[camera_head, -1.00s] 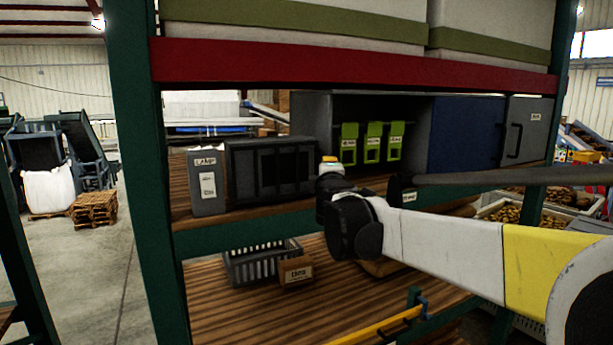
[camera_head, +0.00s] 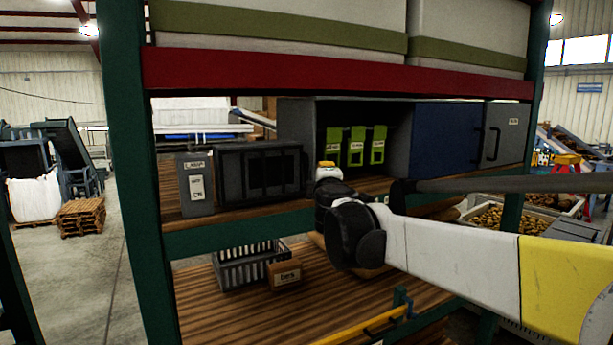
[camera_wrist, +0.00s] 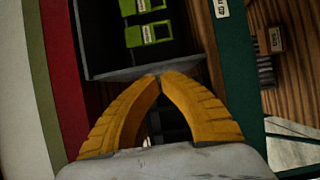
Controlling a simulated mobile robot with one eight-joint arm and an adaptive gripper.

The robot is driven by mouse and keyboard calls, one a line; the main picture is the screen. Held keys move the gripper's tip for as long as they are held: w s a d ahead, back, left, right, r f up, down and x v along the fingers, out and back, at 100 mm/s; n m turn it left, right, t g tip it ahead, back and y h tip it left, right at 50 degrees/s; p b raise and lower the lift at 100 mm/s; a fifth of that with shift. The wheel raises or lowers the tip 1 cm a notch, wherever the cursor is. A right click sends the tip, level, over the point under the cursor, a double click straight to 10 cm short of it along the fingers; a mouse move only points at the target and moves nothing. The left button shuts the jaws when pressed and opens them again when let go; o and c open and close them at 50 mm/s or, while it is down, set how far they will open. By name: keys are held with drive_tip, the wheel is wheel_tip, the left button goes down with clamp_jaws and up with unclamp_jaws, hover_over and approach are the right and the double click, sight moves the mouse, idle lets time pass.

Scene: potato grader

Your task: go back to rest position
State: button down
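My gripper (camera_head: 327,164) shows in the head view as a small white and yellow end beyond my black wrist joint, in front of the upper wooden shelf. In the wrist view its two yellow fingers (camera_wrist: 160,76) curve together and their tips meet. Nothing shows held between them. The open grey cabinet with green labelled items (camera_wrist: 150,34) lies beyond the fingertips. In the head view the same green items (camera_head: 356,146) stand inside the cabinet, behind and right of the gripper. The fingertips are too small to judge in the head view.
A green rack post (camera_head: 135,200) and red beam (camera_head: 330,75) frame the shelves. A dark box (camera_head: 262,172) and grey LAMP box (camera_head: 196,185) stand left of my gripper. A grey basket (camera_head: 240,268) and small cardboard box (camera_head: 285,275) sit below. Open floor lies left.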

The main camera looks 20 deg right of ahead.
drive_tip(key=s+d+f+b, duration=0.1)
drive_tip(key=s+d+b, duration=0.1)
drive_tip(key=s+d, duration=0.4)
drive_tip(key=s+f+m+g+h+b, duration=0.15)
drive_tip(key=s+f+m+b, duration=0.45)
drive_tip(key=f, duration=0.7)
drive_tip(key=s+f+m+g+b, duration=0.35)
drive_tip(key=s+f+b, duration=0.45)
drive_tip(key=f, duration=0.4)
drive_tip(key=s+a+f+m+g+y+b, duration=0.1)
drive_tip(key=s+a+f+b, duration=0.3)
drive_tip(key=f, duration=0.7)
drive_tip(key=s+a+f+m+g+y+b, duration=0.2)
drive_tip(key=s+f+b, duration=0.4)
drive_tip(key=f, duration=0.6)
drive_tip(key=s+a+f+m+g+y+b, duration=0.2)
drive_tip(key=s+a+f+b, duration=0.3)
drive_tip(key=f, duration=0.7)
drive_tip(key=shift+s+a+f+m+y+b, duration=0.35)
drive_tip(key=shift+s+a, duration=0.3)
drive_tip(key=shift+s, duration=0.55)
drive_tip(key=shift+r, duration=0.2)
